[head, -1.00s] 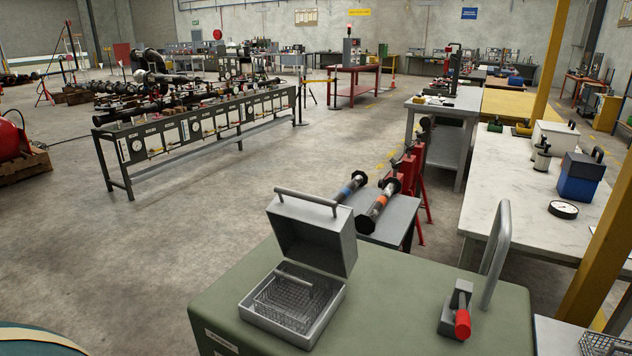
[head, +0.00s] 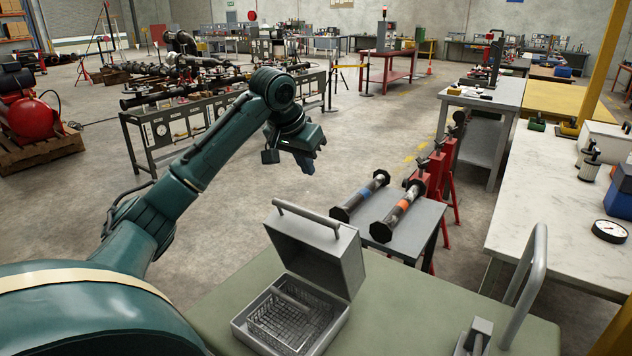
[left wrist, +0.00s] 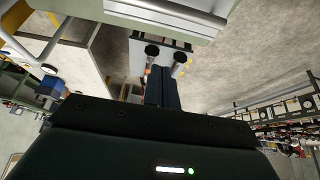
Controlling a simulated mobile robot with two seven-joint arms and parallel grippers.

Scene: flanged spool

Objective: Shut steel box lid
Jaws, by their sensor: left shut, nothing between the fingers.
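The steel box (head: 240,328) sits on the green-topped bench (head: 410,310) at the bottom middle of the head view. Its lid (head: 325,247) stands open, raised at the back of the box, with a bar handle (head: 305,210) along its top edge. A wire basket (head: 285,322) lies inside the box. My left gripper (head: 308,167) is raised beyond and above the lid, apart from it. Its fingers are together and empty; they also show in the left wrist view (left wrist: 161,85). My right gripper is not in view.
Two flanged spools (head: 362,196) lie on a small grey table (head: 425,222) behind the lid, beside red stands (head: 442,180). A tall grey handle (head: 528,280) rises from the bench at right.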

